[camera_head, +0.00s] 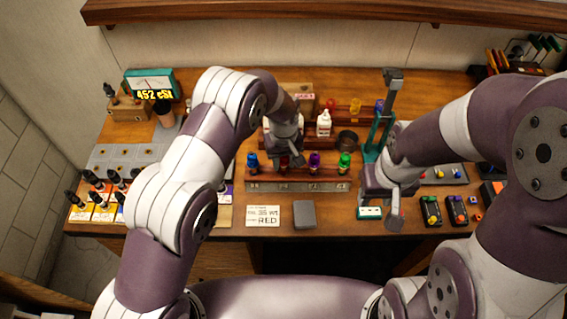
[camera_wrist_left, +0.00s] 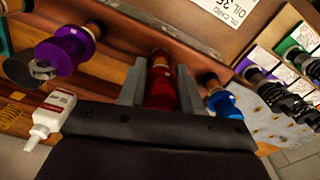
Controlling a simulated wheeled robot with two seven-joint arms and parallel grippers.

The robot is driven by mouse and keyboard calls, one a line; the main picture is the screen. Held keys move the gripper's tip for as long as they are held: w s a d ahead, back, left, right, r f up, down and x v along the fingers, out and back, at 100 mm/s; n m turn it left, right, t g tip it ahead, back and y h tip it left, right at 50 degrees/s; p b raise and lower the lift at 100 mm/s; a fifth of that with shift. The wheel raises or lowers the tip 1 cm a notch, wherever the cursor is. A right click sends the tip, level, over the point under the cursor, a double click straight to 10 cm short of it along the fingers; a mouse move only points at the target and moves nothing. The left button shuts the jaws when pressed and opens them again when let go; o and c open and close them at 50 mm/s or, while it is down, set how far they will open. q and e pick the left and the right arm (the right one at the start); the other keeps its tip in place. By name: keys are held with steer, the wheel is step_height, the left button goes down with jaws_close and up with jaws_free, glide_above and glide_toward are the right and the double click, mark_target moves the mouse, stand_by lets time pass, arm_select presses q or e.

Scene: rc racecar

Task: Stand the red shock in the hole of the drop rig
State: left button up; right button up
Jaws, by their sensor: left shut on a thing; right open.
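The red shock (camera_wrist_left: 160,88) is between the two fingers of my left gripper (camera_wrist_left: 161,84) in the left wrist view. The fingers are shut on it. In the head view my left gripper (camera_head: 290,160) is over the wooden shock rack (camera_head: 297,186), and the red shock is mostly hidden behind it. The shock lines up with the row; I cannot tell whether it is lifted. The drop rig (camera_head: 376,138), teal with a tall grey post, stands right of the rack. Its hole cannot be made out. My right gripper (camera_head: 395,212) is open and empty in front of the rig.
A blue shock (camera_head: 252,161) stands left of the red one; purple (camera_head: 314,161) and green (camera_head: 344,161) shocks stand right. A white bottle (camera_head: 324,123) is behind the rack. A card reading RED (camera_head: 263,216) and a grey block (camera_head: 304,214) lie in front.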

arm_select(q)
step_height(320, 180, up, 6)
steer(key=b, duration=0.2)
steer(key=shift+b, duration=0.3)
step_height(320, 180, up, 4)
steer(key=shift+r, duration=0.1)
step_height(320, 180, up, 7)
steer(key=p, duration=0.5)
steer(key=shift+p, duration=0.35)
